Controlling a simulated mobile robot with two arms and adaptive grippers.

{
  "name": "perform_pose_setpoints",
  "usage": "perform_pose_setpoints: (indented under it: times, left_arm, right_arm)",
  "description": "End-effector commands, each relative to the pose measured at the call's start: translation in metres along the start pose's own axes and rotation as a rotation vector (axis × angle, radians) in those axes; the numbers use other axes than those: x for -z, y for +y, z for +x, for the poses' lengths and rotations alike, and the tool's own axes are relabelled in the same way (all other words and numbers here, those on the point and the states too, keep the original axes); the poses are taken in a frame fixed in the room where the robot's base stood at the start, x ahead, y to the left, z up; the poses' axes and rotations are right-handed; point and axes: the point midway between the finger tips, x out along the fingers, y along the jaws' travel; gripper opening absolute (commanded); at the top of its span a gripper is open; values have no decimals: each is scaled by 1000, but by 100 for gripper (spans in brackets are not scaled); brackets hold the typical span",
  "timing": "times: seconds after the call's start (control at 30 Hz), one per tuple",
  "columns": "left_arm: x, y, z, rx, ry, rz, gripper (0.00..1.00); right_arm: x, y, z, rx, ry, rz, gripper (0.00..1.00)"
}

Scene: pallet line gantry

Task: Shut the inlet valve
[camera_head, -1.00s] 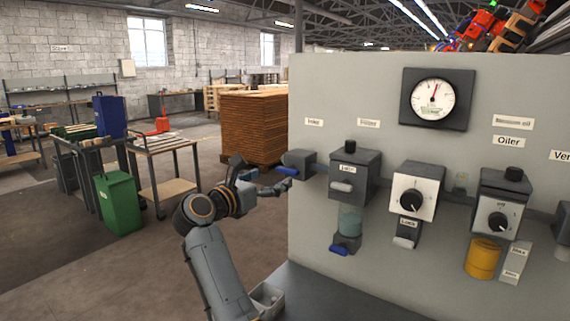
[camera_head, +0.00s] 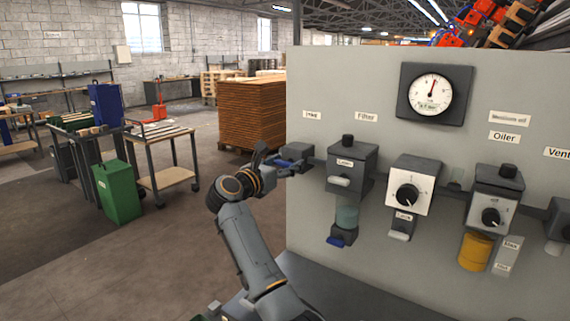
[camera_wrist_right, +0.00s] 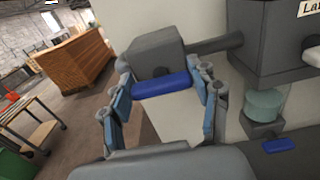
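The inlet valve (camera_head: 297,152) is a dark grey block at the left edge of the panel, under a small label. Its blue lever is mostly hidden by my gripper in the head view. In the right wrist view the blue lever (camera_wrist_right: 166,84) lies crosswise between my fingers, in front of the grey valve body (camera_wrist_right: 155,52). My right gripper (camera_head: 286,165) is at the lever; in the wrist view its two fingers (camera_wrist_right: 166,92) stand apart on either side of the lever's ends. I cannot tell whether either finger touches it. My left gripper is not in view.
Right of the valve on the panel (camera_head: 320,235) are a filter unit (camera_head: 351,170) with a blue drain lever (camera_head: 335,241), a lockable knob unit (camera_head: 410,190), an oiler (camera_head: 495,195) and a gauge (camera_head: 433,95) with its needle near upright. Open floor lies to the left.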

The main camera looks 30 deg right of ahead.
Motion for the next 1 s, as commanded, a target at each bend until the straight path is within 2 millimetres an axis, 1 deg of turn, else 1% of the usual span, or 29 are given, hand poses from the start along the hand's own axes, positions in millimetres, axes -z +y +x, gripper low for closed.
perform_pose_setpoints:
  times: [0.03,0.07,0.1,0.3,0.47,0.67,1.0]
  left_arm:
    - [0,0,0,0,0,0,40]
    - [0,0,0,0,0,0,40]
    - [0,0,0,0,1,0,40]
    - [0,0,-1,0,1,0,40]
    - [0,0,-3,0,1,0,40]
    - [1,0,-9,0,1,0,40]
    - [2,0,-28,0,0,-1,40]
  right_arm:
    - [0,0,0,-1,0,0,40]
    - [0,0,0,-1,0,0,34]
    - [0,0,0,-1,0,0,30]
    - [0,0,0,-2,0,-9,30]
    - [-1,1,0,-3,1,-54,30]
    - [-2,2,-1,-4,2,-175,30]
    - [-3,3,-1,-5,1,-489,30]
